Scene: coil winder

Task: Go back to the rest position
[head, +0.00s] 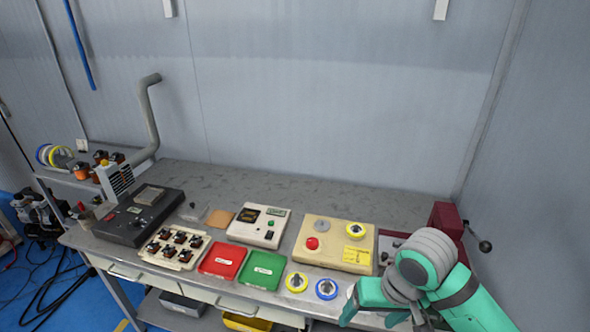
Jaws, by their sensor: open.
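My gripper (352,305) is at the lower right of the head view, at the front edge of the workbench (300,192). My green and grey arm comes in from the lower right corner and hides part of the bench there. The gripper is open. One finger shows clearly, pointing down; the rest of the gripper is partly hidden by my own arm. I see nothing held in it.
A beige control box (334,243), a red tray (222,260), a green tray (262,269) and yellow and blue rings lie left of my gripper. A dark red machine (445,220) with a crank stands behind my arm. The back of the bench is clear.

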